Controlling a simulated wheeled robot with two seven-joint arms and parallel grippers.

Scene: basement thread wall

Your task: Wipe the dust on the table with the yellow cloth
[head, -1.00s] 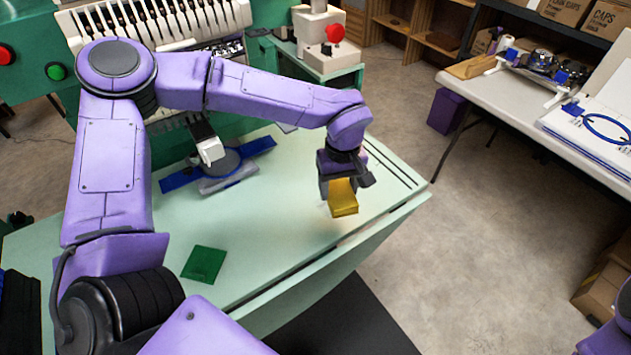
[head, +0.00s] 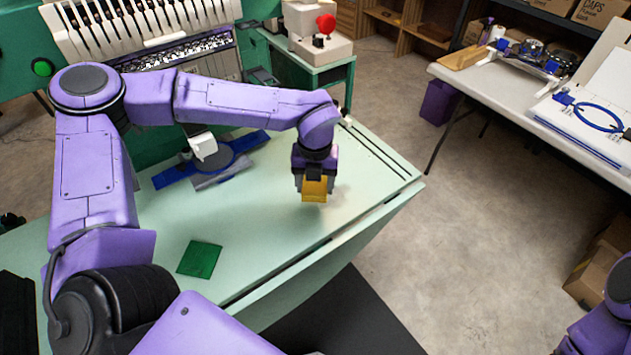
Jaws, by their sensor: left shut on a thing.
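The yellow cloth (head: 314,190) is a small folded block held at the tip of my left gripper (head: 314,178), which is shut on it. The gripper points down over the right part of the pale green table (head: 250,235). The cloth is at or just above the tabletop; I cannot tell whether it touches. A faint brownish patch of dust (head: 338,205) shows on the table just right of the cloth. My right gripper is not in view; only a bit of that arm shows at the lower right edge.
A dark green square (head: 199,259) lies on the table's near left part. A blue and grey fixture (head: 222,160) lies behind, under a white-tipped machine part (head: 203,147). The green machine stands along the back. A white table (head: 500,100) stands apart at right, with open floor between.

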